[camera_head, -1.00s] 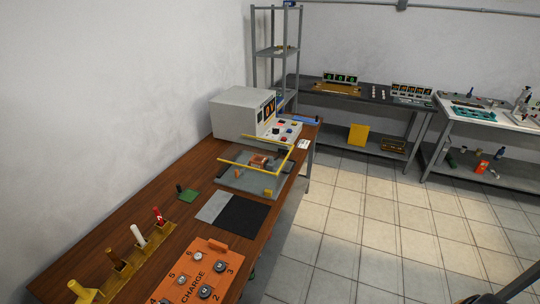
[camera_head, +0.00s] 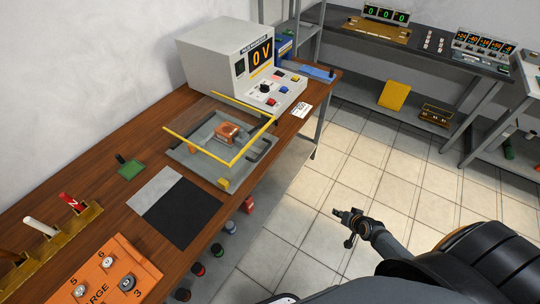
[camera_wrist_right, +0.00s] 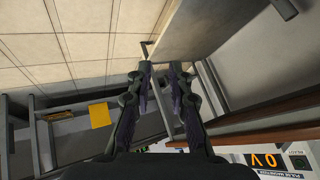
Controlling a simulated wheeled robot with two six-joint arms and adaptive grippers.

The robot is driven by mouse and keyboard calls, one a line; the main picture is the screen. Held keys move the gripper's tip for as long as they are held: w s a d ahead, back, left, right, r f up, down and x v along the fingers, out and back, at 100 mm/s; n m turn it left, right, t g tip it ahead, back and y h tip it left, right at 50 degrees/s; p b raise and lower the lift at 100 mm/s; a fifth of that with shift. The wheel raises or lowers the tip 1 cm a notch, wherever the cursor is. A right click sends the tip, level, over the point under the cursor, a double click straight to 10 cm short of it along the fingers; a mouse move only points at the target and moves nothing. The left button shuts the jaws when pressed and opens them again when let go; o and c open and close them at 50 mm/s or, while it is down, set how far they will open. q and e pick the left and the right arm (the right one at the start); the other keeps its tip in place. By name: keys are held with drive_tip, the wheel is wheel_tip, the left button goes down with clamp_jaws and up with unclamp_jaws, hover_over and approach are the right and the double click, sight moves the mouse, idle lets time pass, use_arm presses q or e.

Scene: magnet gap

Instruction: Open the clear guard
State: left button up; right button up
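The clear guard (camera_head: 232,164) is a see-through cover with yellow edges on the wooden bench in the head view. It sits over a grey tray-like base (camera_head: 186,157) and appears down. A copper-coloured part (camera_head: 229,132) shows through it. A small yellow block (camera_head: 223,183) is at the base's front corner. My right gripper (camera_head: 344,214) is out over the floor, to the right of the bench and apart from the guard. The right wrist view shows its two fingers (camera_wrist_right: 159,68) apart with nothing between them. My left gripper is not in view.
A grey power unit (camera_head: 225,55) reading 0 V stands behind the guard. A black-and-grey mat (camera_head: 187,215), a green piece (camera_head: 131,169) and an orange charge panel (camera_head: 113,270) lie nearer on the bench. The tiled floor (camera_head: 360,170) right of the bench is open.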

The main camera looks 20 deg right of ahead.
drive_tip(key=w+a+r+m+t+y+b, duration=0.2)
drive_tip(key=w+r+t, duration=0.1)
drive_tip(key=w+r, duration=0.55)
drive_tip(key=m+t+y+b, duration=0.1)
drive_tip(key=y+b, duration=0.4)
drive_tip(key=y, duration=0.3)
approach(264, 150)
drive_tip(key=b+x, duration=0.1)
drive_tip(key=x, duration=0.2)
drive_tip(key=b+x, duration=0.2)
drive_tip(key=x, duration=0.1)
drive_tip(key=b+x, duration=0.2)
drive_tip(key=x, duration=0.2)
drive_tip(key=shift+s+f, duration=0.1)
drive_tip(key=shift+f, duration=0.2)
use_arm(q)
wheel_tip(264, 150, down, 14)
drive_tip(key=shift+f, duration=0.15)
use_arm(e)
clamp_jaws()
